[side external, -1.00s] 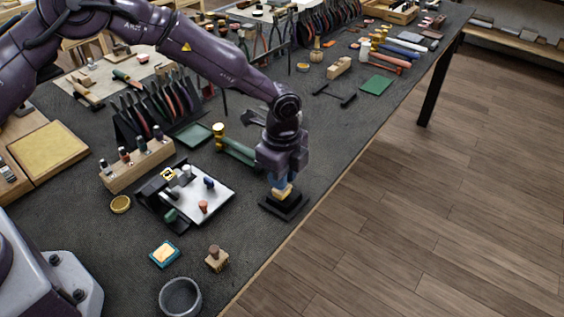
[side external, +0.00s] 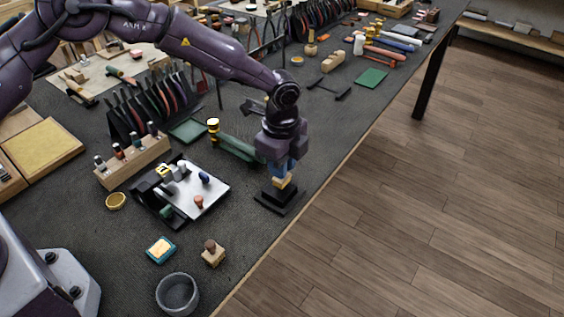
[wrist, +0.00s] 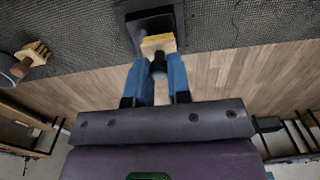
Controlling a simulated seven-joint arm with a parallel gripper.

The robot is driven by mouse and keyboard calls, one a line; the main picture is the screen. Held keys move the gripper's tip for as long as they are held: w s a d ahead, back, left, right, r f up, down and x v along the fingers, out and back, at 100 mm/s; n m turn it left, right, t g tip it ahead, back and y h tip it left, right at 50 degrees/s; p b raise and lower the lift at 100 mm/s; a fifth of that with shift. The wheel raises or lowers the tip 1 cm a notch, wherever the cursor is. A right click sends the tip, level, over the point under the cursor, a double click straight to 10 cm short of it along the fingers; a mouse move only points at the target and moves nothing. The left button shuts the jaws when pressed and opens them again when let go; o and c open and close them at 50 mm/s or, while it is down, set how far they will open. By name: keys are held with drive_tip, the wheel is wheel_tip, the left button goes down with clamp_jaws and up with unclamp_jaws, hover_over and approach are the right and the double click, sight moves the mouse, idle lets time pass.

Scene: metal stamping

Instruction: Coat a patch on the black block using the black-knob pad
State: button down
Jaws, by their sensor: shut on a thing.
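The pad with the black knob (wrist: 158,66) is in my gripper (wrist: 158,82). The two blue fingers stand either side of the knob in the wrist view. The pad's yellowish body (wrist: 158,43) points toward the black block (wrist: 150,24). In the side view my gripper (side external: 284,166) holds the pad (side external: 282,182) upright over the black block (side external: 273,197), which stands near the table's front edge. The pad is at or just above the block's top; I cannot tell whether they touch. The top face under the pad is hidden.
A brown-knobbed wooden pad (side external: 212,253), a grey bowl (side external: 178,294) and a blue-rimmed tray with a yellow top (side external: 160,250) lie front left. A metal plate with small coloured knobs (side external: 204,188) is left of the block. A green bar (side external: 236,147) lies behind. The table edge is close on the right.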

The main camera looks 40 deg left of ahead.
drive_tip(key=shift+f, duration=0.6)
idle(0.7)
drive_tip(key=shift+s, duration=0.8)
drive_tip(key=shift+w, duration=0.15)
drive_tip(key=shift+w, duration=0.7)
drive_tip(key=shift+s, duration=0.15)
